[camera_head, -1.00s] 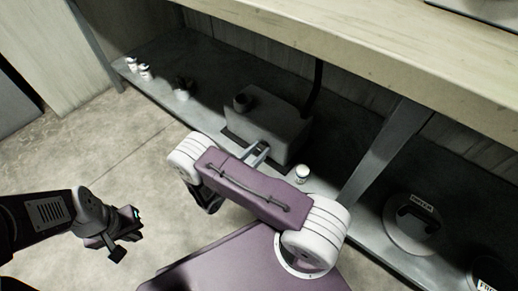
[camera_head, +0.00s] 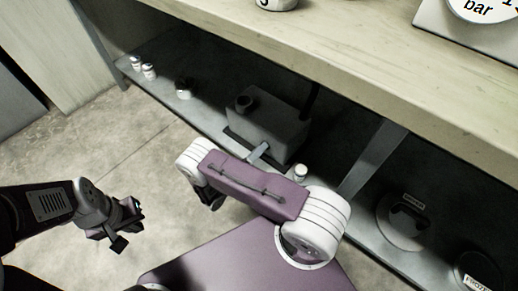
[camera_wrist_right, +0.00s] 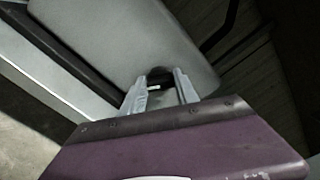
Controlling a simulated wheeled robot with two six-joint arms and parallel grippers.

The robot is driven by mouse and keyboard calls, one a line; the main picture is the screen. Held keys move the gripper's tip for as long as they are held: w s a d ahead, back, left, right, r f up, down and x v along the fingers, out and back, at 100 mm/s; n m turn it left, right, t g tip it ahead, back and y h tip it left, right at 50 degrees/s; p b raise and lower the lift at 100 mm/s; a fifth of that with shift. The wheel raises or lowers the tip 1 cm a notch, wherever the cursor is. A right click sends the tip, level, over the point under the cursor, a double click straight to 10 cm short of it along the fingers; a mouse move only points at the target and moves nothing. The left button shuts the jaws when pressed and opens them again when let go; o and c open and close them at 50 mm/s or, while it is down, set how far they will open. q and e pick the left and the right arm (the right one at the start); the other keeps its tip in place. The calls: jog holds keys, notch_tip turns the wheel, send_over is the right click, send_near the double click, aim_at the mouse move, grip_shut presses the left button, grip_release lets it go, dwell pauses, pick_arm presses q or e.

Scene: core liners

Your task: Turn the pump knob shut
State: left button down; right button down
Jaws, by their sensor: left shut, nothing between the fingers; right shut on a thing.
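The pump is a grey box (camera_head: 268,124) on the low shelf under the bench; its grey face (camera_wrist_right: 125,40) fills the upper left of the right wrist view. A dark round knob (camera_wrist_right: 160,75) shows at the pump's near side, between the fingertips of my right gripper (camera_wrist_right: 159,88). That gripper (camera_head: 258,152) is shut on the knob, with a finger on either side; its fingers partly hide the knob. In the head view the knob is hidden. A dark round cap (camera_head: 243,103) stands on top of the pump. My left gripper (camera_head: 122,236) is shut and empty, above the floor.
A small white-topped jar (camera_head: 300,171) stands on the shelf (camera_head: 207,122) close right of the right gripper. More small jars (camera_head: 149,70) stand at the left. A round lidded container (camera_head: 405,222) is at the right. The bench top (camera_head: 350,50) overhangs the pump.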

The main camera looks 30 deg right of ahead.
jog(key=n, duration=0.5)
jog(key=shift+f+n, duration=0.15)
jog(key=shift+n, duration=0.45)
jog(key=c, duration=0.9)
grip_release()
